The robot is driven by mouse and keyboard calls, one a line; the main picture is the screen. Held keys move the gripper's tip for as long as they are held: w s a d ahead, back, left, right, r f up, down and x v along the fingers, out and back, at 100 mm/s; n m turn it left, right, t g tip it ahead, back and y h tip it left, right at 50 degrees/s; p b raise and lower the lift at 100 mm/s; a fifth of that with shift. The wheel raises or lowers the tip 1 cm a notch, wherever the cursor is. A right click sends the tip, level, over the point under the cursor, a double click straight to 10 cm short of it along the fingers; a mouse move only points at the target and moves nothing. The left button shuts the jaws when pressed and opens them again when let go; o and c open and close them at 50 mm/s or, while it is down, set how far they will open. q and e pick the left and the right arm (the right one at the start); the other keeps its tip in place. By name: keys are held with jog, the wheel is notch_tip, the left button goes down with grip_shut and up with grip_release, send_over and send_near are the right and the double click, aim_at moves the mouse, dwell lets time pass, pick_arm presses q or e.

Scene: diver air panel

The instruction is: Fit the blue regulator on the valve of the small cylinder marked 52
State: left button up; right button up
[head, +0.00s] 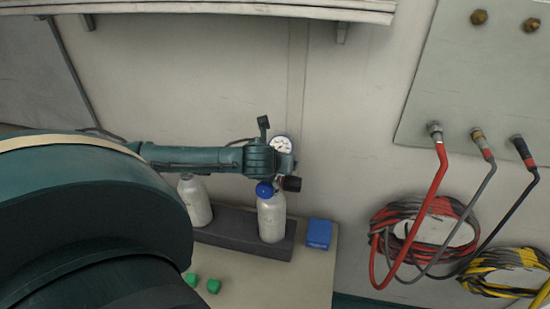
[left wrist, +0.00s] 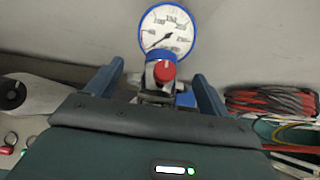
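The blue regulator shows in the left wrist view with its white gauge (left wrist: 167,31) in a blue rim and a red knob (left wrist: 165,71). My left gripper (left wrist: 158,82) is open, with its fingers either side of the regulator body and a gap visible on the left. In the head view the gauge (head: 281,145) shows just beyond my left gripper (head: 277,155). A small white cylinder (head: 272,220) with a blue top stands upright below the gripper. Its number is not legible. I cannot tell whether the regulator touches its valve. My right gripper is out of view.
A second white cylinder (head: 196,205) stands left in the same dark rack (head: 238,230). A blue block (head: 319,233) and green pieces (head: 213,286) lie on the bench. Coiled hoses (head: 425,222) hang on the wall at right, below a connector panel (head: 470,70).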

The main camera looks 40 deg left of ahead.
pick_arm(q)
jog(key=shift+o, duration=1)
jog(key=shift+s+f, duration=0.1)
jog(key=shift+f, duration=0.05)
jog(key=v, duration=1.3)
